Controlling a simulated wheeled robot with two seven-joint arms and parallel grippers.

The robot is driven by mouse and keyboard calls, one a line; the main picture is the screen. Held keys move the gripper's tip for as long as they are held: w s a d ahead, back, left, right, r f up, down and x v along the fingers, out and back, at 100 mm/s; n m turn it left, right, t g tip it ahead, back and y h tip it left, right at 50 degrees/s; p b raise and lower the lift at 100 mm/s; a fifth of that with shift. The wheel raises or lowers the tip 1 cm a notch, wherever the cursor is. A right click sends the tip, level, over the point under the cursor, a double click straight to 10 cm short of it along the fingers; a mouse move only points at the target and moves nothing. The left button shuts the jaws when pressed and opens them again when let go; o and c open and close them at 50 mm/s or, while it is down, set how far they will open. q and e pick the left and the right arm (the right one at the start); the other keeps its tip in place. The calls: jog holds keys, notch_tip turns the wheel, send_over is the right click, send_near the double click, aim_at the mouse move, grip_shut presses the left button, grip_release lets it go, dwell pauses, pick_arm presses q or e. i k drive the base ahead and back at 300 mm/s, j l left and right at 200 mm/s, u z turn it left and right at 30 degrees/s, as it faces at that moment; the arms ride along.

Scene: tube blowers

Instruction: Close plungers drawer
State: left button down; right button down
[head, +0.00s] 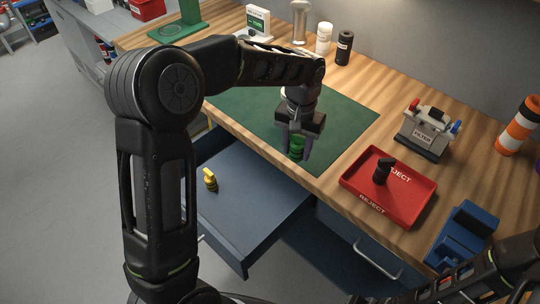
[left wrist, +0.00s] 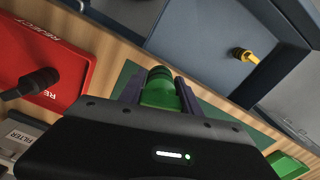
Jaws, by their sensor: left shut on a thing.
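The drawer (head: 245,215) under the bench is pulled open, a blue-grey tray with a yellow plunger (head: 210,180) lying inside. In the left wrist view the open drawer (left wrist: 205,45) and the yellow plunger (left wrist: 244,55) show at the upper right. My left gripper (head: 297,152) is over the front part of the green mat, near the bench edge above the drawer. It is shut on a green plunger (head: 297,142), which also shows between the fingers in the left wrist view (left wrist: 160,90). My right gripper is not in view.
A red reject tray (head: 410,205) holding a black plunger (head: 382,170) stands right of the green mat (head: 345,115). A filter stand (head: 425,130), a blue holder (head: 462,235) and a striped orange cylinder (head: 518,128) are farther right. A shut drawer with a handle (head: 378,262) is beside the open one.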

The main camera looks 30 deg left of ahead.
aim_at(254, 204)
jog(key=k+l, duration=0.15)
jog(key=l, duration=0.15)
jog(key=k+l, duration=0.2)
jog(key=u, duration=3.1)
